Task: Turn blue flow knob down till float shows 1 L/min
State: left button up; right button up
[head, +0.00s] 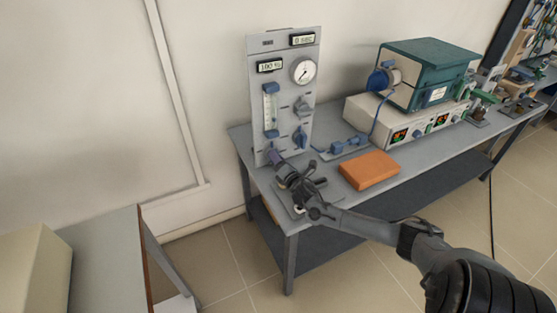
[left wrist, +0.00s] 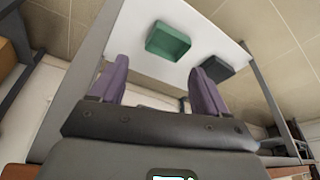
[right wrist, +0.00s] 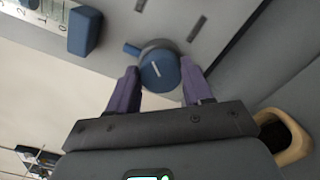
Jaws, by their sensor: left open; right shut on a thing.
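The grey gas panel (head: 284,85) stands on the back left of the bench, with a clear flow tube (head: 269,108) between blue end blocks. My right gripper (head: 275,156) is at the panel's lower left, below the tube. In the right wrist view my right gripper (right wrist: 158,78) is shut on the blue flow knob (right wrist: 158,70), one purple finger on each side; the knob has a pale mark. In the head view the gripper hides this knob. The tube's scale (right wrist: 32,14) is partly in the right wrist view; I cannot make out the float. My left gripper (left wrist: 158,82) is open and empty.
The panel also has a round gauge (head: 304,71), two small displays and another blue knob (head: 300,137). An orange block (head: 369,170) and a teal furnace (head: 428,73) stand to the right. The left wrist view shows a green tray (left wrist: 168,42) and a dark box (left wrist: 216,66) on a white surface.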

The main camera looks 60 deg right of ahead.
jog(key=o, duration=1)
jog(key=shift+o, duration=0.2)
jog(key=shift+a, duration=0.1)
jog(key=shift+s+a, duration=0.1)
jog(key=shift+s, duration=0.15)
jog(key=p+v, duration=0.3)
jog(key=v, duration=0.7)
jog(key=shift+s, duration=0.1)
